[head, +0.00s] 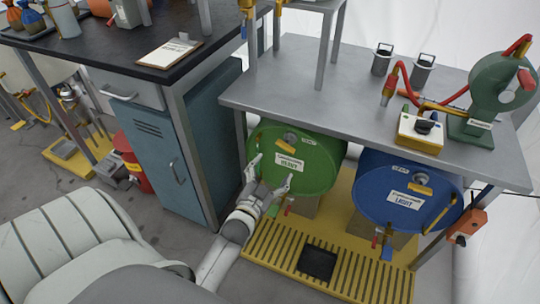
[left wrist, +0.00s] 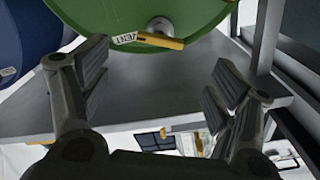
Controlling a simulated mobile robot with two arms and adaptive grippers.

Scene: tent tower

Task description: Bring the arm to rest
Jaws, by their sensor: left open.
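My left gripper (head: 269,175) is open, its two fingers spread in front of the green drum (head: 316,152). It also shows open in the left wrist view (left wrist: 155,85), with nothing between its fingers. The drum bears a white label and a yellow part, both also seen in the left wrist view, where the scene looks upside down. I cannot tell whether a fingertip touches the drum. My left arm (head: 229,240) reaches up from the bottom of the head view. My right gripper is not in view.
A blue drum (head: 408,192) lies right of the green one, under the grey metal table (head: 300,95). A yellow slatted platform (head: 277,243) is below. A blue-grey cabinet (head: 190,150) stands close to the left, with a red canister (head: 133,162) beside it. Grey floor shows at left.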

